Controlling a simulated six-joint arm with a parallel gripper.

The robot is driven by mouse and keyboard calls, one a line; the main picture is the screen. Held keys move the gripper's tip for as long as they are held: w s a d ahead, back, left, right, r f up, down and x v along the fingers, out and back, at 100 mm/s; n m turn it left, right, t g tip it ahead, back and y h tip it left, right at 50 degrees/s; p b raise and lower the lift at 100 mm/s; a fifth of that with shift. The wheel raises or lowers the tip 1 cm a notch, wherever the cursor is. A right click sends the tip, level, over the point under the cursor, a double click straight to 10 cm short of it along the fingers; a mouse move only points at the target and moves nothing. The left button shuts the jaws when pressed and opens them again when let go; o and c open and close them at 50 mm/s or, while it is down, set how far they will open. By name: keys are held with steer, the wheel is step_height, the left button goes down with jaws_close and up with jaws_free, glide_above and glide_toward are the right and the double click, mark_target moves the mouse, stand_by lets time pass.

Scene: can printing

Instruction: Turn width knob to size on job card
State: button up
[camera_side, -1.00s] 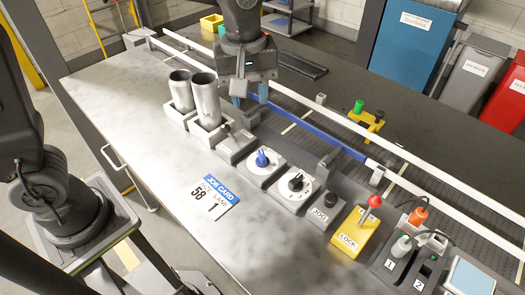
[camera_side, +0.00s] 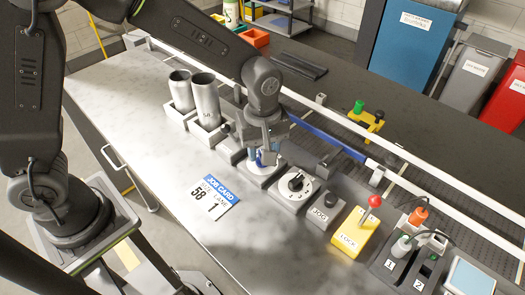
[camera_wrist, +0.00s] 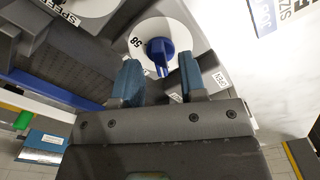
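The job card (camera_side: 213,197) lies on the table and reads size 58, lane 1. The width knob is a blue knob on a white dial, partly hidden by my gripper in the side view; it shows clearly in the wrist view (camera_wrist: 160,48). The number 58 (camera_wrist: 136,42) is on the dial, left of the knob. The knob's narrow blue end points down in the wrist picture, not at 58. My gripper (camera_side: 264,150) is over this dial. Its fingers are apart on either side of the knob, with gaps visible in the wrist view.
A black knob on a white dial (camera_side: 296,183) sits just right. Beyond it are the JOG box (camera_side: 324,207), yellow LOCK box (camera_side: 352,238) and red-topped lever. Two silver cans (camera_side: 206,101) stand left in white holders. The white rail (camera_side: 330,112) runs behind.

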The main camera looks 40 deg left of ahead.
steer(key=shift+f, duration=0.7)
steer(key=shift+c, duration=0.4)
jaws_close()
